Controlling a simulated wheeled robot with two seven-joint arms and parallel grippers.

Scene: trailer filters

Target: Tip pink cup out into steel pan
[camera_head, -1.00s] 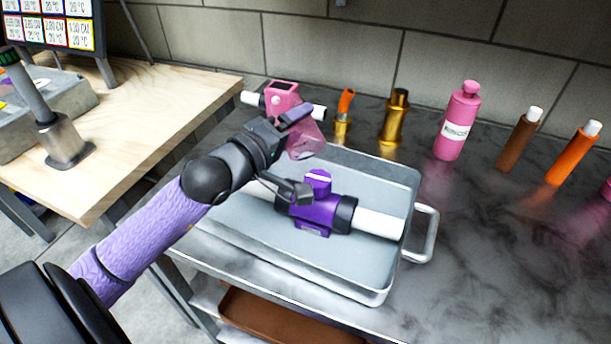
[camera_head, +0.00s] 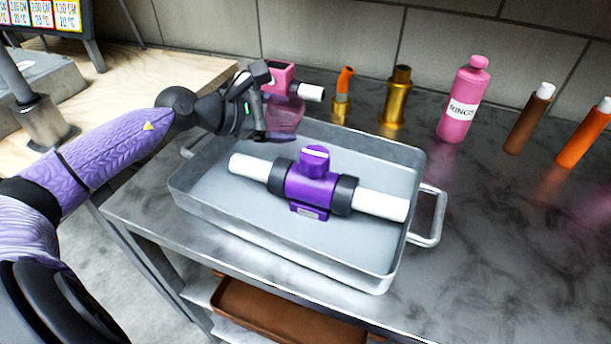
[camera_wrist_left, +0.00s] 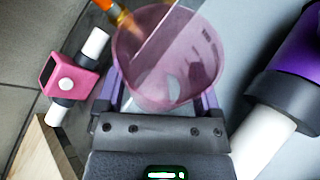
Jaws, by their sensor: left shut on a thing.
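The pink cup (camera_head: 287,119) is translucent and stands at the back left of the steel pan (camera_head: 345,276), by its far rim. My left gripper (camera_head: 272,118) is shut on the cup, and its fingers lie on either side of it in the left wrist view (camera_wrist_left: 165,95). The cup (camera_wrist_left: 150,45) looks roughly upright in the head view; whether it touches the counter I cannot tell. I cannot make out clear contents in it. The pan holds a purple filter housing (camera_head: 311,188) with white pipe ends, lying across its floor. My right gripper is out of view.
A pink filter housing (camera_head: 278,78) with white pipe stubs sits just behind the cup. An orange-and-gold piece (camera_head: 342,95), a gold bottle (camera_head: 396,98), a pink bottle (camera_head: 462,100), and brown (camera_head: 528,119) and orange (camera_head: 584,134) tubes line the back. The counter right of the pan is clear.

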